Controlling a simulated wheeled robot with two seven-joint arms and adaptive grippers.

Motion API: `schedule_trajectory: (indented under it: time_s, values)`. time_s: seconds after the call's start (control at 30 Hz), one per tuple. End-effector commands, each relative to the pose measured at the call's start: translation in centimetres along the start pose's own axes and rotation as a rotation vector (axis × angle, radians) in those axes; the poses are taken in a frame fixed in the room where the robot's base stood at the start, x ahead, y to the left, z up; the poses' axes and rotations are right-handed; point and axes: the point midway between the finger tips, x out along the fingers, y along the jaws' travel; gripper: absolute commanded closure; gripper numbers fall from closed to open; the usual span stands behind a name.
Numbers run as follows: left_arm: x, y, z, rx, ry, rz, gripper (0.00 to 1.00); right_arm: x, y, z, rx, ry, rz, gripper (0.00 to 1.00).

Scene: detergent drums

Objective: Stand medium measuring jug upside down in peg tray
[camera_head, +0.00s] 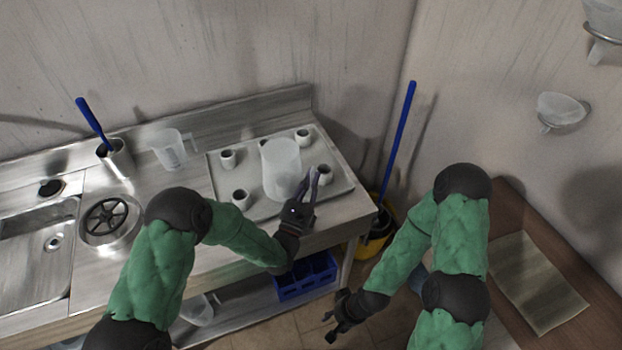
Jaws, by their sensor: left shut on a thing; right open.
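A translucent white measuring jug (282,170), which I take to be the medium one, is at the middle of the peg tray (211,172). My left gripper (309,178) is at the jug's right side and shut on it, apparently at the handle, which the fingers mostly hide. I cannot tell whether the jug's mouth faces down or whether its lower end touches the tray. Several short white pegs with dark tops, such as one at the left (228,159), stand around it. My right gripper (337,320) is open and empty, low in front of the bench.
Another clear jug (169,149) stands on the steel bench left of the tray. A holder with a blue-handled brush (93,123), a black wheel-like drain (109,218) and a sink (25,262) are further left. A blue crate (306,278) sits below; a yellow bucket (377,243) stands right.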

Motion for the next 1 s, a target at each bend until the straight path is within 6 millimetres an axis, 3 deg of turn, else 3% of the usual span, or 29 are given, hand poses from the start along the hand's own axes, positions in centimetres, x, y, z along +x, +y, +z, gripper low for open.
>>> schedule_trajectory:
  time_s: [0.1,0.13,0.2,0.23,0.67,1.0]
  values:
    - [0.0,0.0,0.0,0.000,0.000,0.000,1.00,0.0,0.0,0.0,0.000,0.000,0.000,0.54]
    - [0.0,0.0,0.0,0.000,0.000,0.000,0.83,-0.1,0.0,0.0,0.000,0.000,0.000,0.54]
    - [0.0,0.0,0.0,0.000,0.000,0.000,0.63,-0.1,0.0,0.0,0.000,0.000,0.000,0.54]
    - [0.0,0.0,0.0,0.000,0.000,0.000,0.61,-0.1,0.0,0.0,0.000,0.000,0.000,0.54]
    - [0.3,0.0,0.7,0.001,-0.001,0.000,0.61,0.0,0.0,0.0,0.000,0.000,0.000,0.54]
    - [2.4,-0.1,5.8,0.001,-0.005,-0.001,0.61,0.0,0.0,0.0,0.000,0.000,0.000,0.54]
